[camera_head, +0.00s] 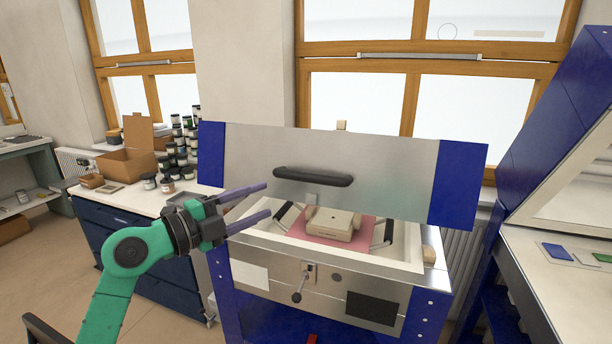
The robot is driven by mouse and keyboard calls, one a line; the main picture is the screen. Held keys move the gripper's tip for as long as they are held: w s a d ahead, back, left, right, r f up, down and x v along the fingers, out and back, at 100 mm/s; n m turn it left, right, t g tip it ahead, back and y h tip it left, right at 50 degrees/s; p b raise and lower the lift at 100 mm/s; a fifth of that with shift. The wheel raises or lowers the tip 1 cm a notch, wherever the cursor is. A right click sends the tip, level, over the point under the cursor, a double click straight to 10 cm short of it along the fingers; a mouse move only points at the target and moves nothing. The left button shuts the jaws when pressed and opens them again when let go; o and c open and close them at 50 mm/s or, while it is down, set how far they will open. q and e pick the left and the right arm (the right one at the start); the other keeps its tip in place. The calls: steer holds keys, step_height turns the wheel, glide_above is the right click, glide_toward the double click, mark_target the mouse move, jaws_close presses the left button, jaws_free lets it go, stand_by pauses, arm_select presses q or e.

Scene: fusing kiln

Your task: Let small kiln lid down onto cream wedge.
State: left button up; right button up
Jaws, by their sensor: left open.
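The small kiln's lid (390,170) is raised and tilted, a steel panel with blue ends and a black bar handle (312,177). Below it the kiln body (350,275) is open at the front. A small cream block (430,255), which looks like the wedge, sits on the right end of the kiln's rim, with a gap under the lid. My left gripper (267,200), with two purple fingers, is open and empty. It appears in front of the lid's left part, left of and lower than the handle, apart from it. My right gripper is not in view.
A cream mould (334,224) lies on a pink shelf (308,236) inside the kiln. A latch lever (298,294) sticks out of the kiln front. A worktop (118,203) with jars and a carton stands left. A larger blue-framed unit (545,130) stands close on the right.

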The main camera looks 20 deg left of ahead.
mark_target(303, 179)
arm_select(q)
steer(key=shift+m+y, duration=0.4)
steer(key=shift+y, duration=0.3)
steer(key=p+x, duration=0.1)
steer(key=x, duration=0.3)
steer(key=r+p+x, duration=0.1)
steer(key=p+x, duration=0.1)
steer(key=x, duration=0.2)
steer(key=d+r+p+x, duration=0.1)
steer(key=p+x, duration=0.1)
steer(key=x, duration=0.3)
steer(key=shift+s+d+r, duration=0.1)
steer(key=shift+s, duration=0.05)
jaws_close()
